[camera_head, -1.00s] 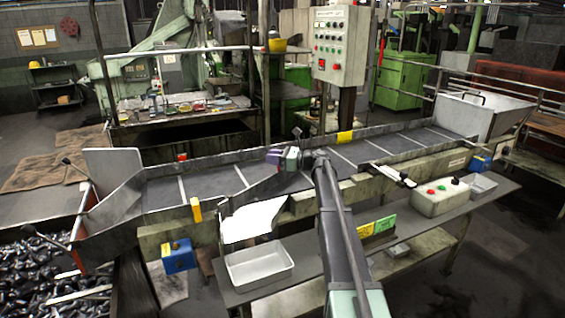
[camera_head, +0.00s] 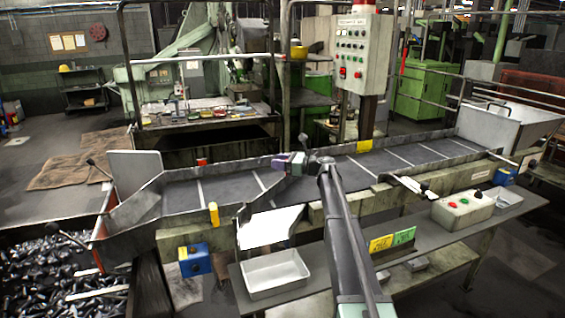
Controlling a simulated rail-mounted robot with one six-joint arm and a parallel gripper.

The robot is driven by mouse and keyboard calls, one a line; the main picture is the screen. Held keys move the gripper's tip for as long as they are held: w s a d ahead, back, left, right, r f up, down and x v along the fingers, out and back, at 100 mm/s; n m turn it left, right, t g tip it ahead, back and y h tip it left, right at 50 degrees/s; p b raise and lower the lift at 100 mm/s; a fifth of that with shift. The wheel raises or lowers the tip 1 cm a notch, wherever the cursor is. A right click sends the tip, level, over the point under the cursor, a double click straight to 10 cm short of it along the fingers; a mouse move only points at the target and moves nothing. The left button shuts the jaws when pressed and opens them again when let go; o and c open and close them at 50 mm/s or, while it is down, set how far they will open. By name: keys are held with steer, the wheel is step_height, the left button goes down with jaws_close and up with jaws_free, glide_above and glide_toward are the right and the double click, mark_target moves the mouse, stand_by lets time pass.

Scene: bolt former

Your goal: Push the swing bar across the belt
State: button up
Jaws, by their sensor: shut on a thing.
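The swing bar (camera_head: 266,193) is a grey metal bar. It slants over the dark belt (camera_head: 232,190) from the near rail, above the white chute (camera_head: 268,228), toward the far rail. My gripper (camera_head: 288,162), with purple and pale green parts, is over the belt near the far rail. It is shut at the far end of the bar. A small upright knob (camera_head: 303,138) shows just behind it. My gripper and arm hide the exact contact and part of the belt.
A yellow tag (camera_head: 364,146) marks the far rail and a yellow block (camera_head: 213,213) the near rail. A lever (camera_head: 410,185) lies on the near rail to the right. A bolt bin (camera_head: 45,275) is at left.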

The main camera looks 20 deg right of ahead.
steer(key=o, duration=0.3)
steer(key=shift+a, duration=0.45)
steer(key=shift+d, duration=0.3)
steer(key=v, duration=1)
steer(key=shift+s+d+r, duration=0.1)
steer(key=shift+s+d, duration=0.15)
steer(key=shift+s, duration=0.05)
step_height(320, 180, up, 8)
steer(key=p, duration=0.8)
